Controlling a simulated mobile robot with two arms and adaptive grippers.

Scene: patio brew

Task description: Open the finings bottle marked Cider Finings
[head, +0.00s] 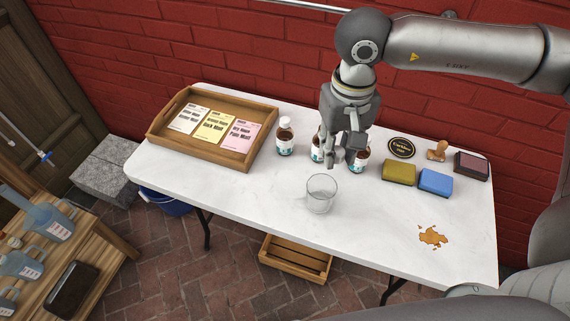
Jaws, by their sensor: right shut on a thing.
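Three brown bottles with pale blue-and-white labels stand on the white table. The left bottle (285,138) has a white cap and stands clear. The middle bottle (316,148) and the right bottle (362,158) are partly hidden by my right gripper (347,155). That gripper points down from above and is shut at the right bottle; its fingers hide the bottle's top, so I cannot see exactly what part they grip. The labels are too small to read, so I cannot tell which is Cider Finings. My left gripper is not in view.
A wooden tray (160,133) with three packets stands left. An empty glass (320,195) stands in front of the bottles.

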